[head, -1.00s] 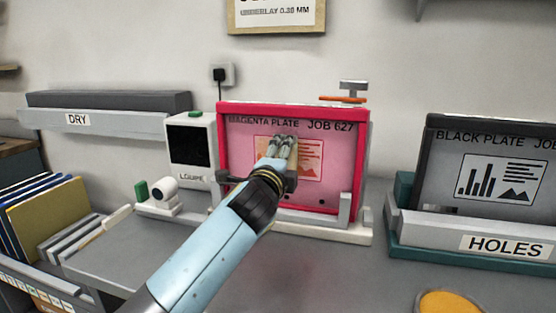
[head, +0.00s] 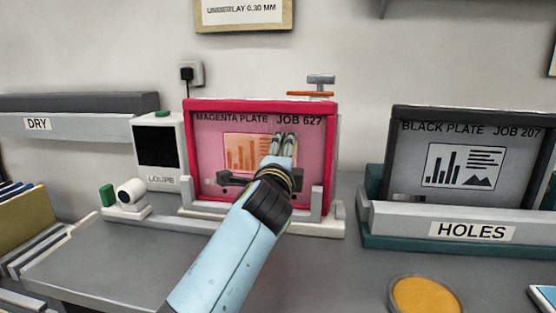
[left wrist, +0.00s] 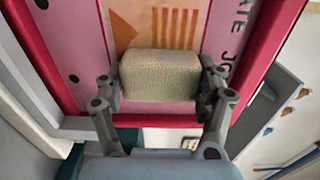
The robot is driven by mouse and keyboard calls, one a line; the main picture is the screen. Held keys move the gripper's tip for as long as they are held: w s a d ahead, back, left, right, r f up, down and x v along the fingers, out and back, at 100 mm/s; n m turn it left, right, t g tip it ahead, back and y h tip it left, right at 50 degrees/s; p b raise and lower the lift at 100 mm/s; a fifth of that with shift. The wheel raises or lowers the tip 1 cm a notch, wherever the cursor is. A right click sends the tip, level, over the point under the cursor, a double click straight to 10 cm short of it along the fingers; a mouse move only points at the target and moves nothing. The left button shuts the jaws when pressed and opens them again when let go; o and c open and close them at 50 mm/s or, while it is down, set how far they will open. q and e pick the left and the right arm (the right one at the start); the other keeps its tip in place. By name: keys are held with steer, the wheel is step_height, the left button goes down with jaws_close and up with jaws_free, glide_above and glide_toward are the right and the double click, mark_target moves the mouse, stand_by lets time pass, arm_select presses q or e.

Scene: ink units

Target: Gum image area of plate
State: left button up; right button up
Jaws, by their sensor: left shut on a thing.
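The magenta plate (head: 208,150), marked MAGENTA PLATE JOB 627, stands upright in a red frame. Its image area (head: 240,150) shows orange bars, with a deeper orange tone over its left and middle parts. My left gripper (head: 284,146) is in front of the image area's right part and hides it. In the left wrist view the left gripper is shut on a beige sponge (left wrist: 160,72), which lies over the lower edge of the image area (left wrist: 150,25). I cannot tell whether the sponge touches the plate. My right gripper is not in view.
A loupe box (head: 160,150) and a small white device (head: 130,195) stand left of the plate. The black plate (head: 412,160) stands in the HOLES rack (head: 400,222) at right. An orange-filled round dish (head: 427,295) sits at front right. The grey bench (head: 110,265) is clear at front left.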

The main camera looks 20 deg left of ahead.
arm_select(q)
steer(key=shift+s+a+r+p, duration=0.1)
steer(key=shift+s+a+p, duration=0.2)
steer(key=shift+a, duration=0.7)
steer(key=shift+s+a+f+p, duration=0.1)
steer(key=shift+s+a+p, duration=0.25)
steer(key=shift+a, duration=0.65)
steer(key=shift+s+a+r+p, duration=0.15)
steer(key=shift+a+p, duration=0.3)
steer(key=shift+a, duration=0.55)
steer(key=shift+s+a, duration=0.2)
steer(key=shift+a, duration=0.75)
steer(key=shift+s+a, duration=0.15)
steer(key=shift+a, duration=0.75)
steer(key=shift+s+a+p, duration=0.15)
steer(key=shift+s+a, duration=0.1)
steer(key=shift+a, duration=0.7)
steer(key=shift+s+a+p, duration=0.15)
steer(key=shift+s+a, duration=0.05)
steer(key=shift+a, duration=0.7)
steer(key=shift+s, duration=0.1)
glide_toward(227, 149)
steer(key=shift+w+a, duration=0.15)
steer(key=shift+w, duration=0.35)
steer(key=shift+s, duration=0.1)
steer(key=shift+v, duration=1.45)
